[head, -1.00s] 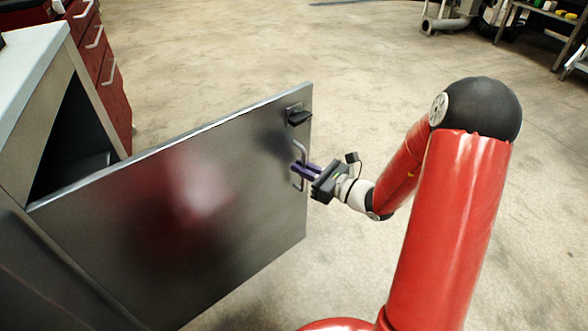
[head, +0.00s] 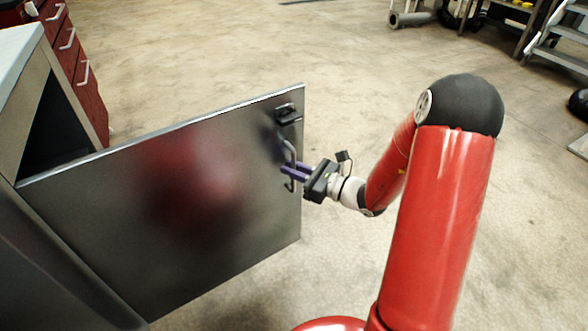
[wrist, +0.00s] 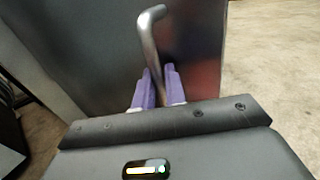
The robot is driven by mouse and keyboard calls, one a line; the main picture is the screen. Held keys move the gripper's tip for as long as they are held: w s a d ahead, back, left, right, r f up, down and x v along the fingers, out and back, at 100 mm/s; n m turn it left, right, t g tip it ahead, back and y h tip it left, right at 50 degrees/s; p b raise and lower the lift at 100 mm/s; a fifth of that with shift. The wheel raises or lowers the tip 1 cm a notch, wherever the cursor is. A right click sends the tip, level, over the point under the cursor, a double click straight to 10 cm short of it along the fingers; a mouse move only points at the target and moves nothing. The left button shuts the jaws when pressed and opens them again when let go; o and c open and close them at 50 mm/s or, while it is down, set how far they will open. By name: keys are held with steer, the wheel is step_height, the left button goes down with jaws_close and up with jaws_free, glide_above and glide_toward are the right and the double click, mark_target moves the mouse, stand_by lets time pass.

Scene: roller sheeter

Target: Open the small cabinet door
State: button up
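The grey metal cabinet door (head: 120,200) stands swung wide open, its hinged edge at the left by the cabinet (head: 30,110). A bar handle (head: 289,165) is on the door's free edge, below a black latch (head: 287,114). My gripper (head: 288,171) is at the handle with its purple fingers. In the wrist view, the fingers (wrist: 158,88) are close together on either side of the handle bar (wrist: 150,40), and look shut on it. The lower part of the bar is hidden between the fingers.
A red drawer unit (head: 85,85) stands behind the cabinet at the upper left. Shelves and steps (head: 560,50) are far off at the upper right. The concrete floor (head: 330,80) beyond and to the right of the door is clear.

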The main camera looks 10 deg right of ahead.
steer(key=shift+o, duration=1.1)
steer(key=v, duration=0.7)
steer(key=shift+s+d, duration=0.25)
